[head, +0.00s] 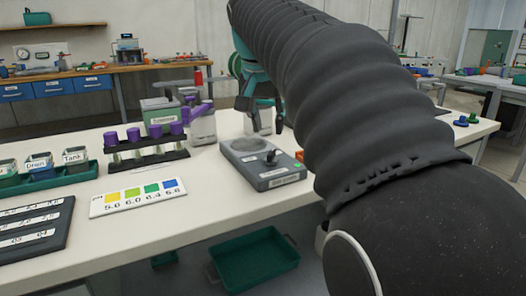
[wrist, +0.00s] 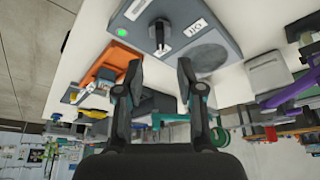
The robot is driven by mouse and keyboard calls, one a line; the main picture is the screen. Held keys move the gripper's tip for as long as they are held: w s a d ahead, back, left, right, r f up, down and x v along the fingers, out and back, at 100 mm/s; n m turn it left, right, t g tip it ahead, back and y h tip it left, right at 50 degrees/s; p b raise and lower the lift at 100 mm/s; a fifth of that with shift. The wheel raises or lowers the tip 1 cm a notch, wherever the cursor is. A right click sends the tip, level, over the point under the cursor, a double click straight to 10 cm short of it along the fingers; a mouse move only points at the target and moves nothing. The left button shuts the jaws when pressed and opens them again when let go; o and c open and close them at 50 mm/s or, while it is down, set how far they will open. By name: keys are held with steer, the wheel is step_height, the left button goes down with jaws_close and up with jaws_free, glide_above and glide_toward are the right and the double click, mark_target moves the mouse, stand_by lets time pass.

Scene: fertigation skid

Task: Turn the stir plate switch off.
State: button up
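The stir plate (head: 250,172) is a grey box on the white bench with a round plate on top and a label on its front face. Its switch (head: 270,157) is a black raised knob beside the round plate. In the wrist view the stir plate (wrist: 207,55) appears at the top, with the switch (wrist: 160,34) just beyond my fingertips. A green light (wrist: 121,32) glows on the stir plate. A white label sits beside the switch; I cannot read it surely. My gripper (wrist: 159,75) is open and empty, its fingers apart and clear of the switch.
A rack with purple-capped tubes (head: 147,158), a colour card (head: 138,198) and a green tray of labelled cups (head: 45,182) stand left of the stir plate. An orange object (wrist: 110,58) shows in the wrist view. Bare bench lies in front.

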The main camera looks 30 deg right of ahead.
mark_target(271, 152)
steer(key=b+x, duration=0.1)
steer(key=x, duration=0.7)
jaws_close()
